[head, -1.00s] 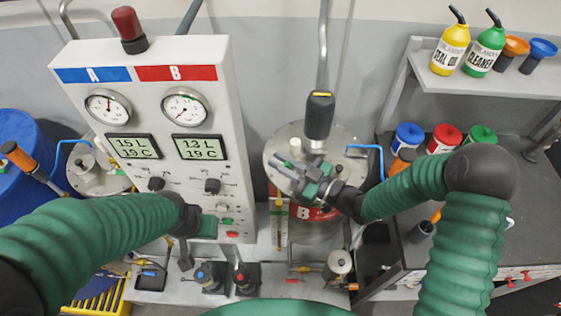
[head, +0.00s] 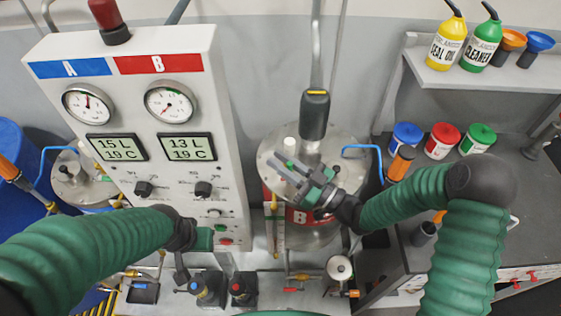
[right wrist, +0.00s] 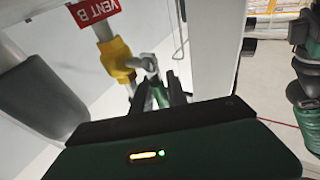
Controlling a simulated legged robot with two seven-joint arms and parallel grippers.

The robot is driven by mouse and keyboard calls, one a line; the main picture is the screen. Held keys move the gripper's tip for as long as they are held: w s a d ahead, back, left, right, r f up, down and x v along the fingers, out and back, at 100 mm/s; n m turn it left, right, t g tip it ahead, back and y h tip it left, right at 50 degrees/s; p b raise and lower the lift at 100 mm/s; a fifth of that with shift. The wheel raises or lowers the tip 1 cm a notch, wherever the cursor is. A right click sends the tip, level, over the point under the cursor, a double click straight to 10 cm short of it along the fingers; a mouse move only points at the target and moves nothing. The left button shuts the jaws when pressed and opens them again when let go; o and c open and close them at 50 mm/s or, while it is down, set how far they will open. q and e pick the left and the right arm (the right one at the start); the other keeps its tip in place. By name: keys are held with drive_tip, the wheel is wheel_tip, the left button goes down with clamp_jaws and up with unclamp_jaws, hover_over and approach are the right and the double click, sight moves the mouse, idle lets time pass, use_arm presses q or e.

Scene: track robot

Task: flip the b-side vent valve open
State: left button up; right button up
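In the right wrist view, a red VENT B label (right wrist: 94,11) hangs beside a yellow valve body (right wrist: 117,60) on a pale pipe. A silver valve handle (right wrist: 146,64) sticks out from the valve's right side. My right gripper (right wrist: 156,92) is just short of the handle, its dark fingers apart; contact cannot be told. In the head view, my right gripper (head: 282,173) is over the B tank's round metal lid (head: 345,150), and the valve cannot be made out. My left gripper (head: 200,240) is low before the panel, its fingers unclear.
The white control panel (head: 120,60) with A and B gauges stands left of the B tank. A black-gripped lever (head: 314,115) rises behind my right gripper. A blue handle (head: 366,150) is right of the lid. A dark bench (head: 470,180) with several cans is at right.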

drive_tip(key=shift+r, duration=0.15)
idle(0.4)
drive_tip(key=b+v, duration=0.3)
drive_tip(key=v, duration=1.4)
drive_tip(key=shift+b, duration=0.4)
drive_tip(key=shift+w, duration=0.1)
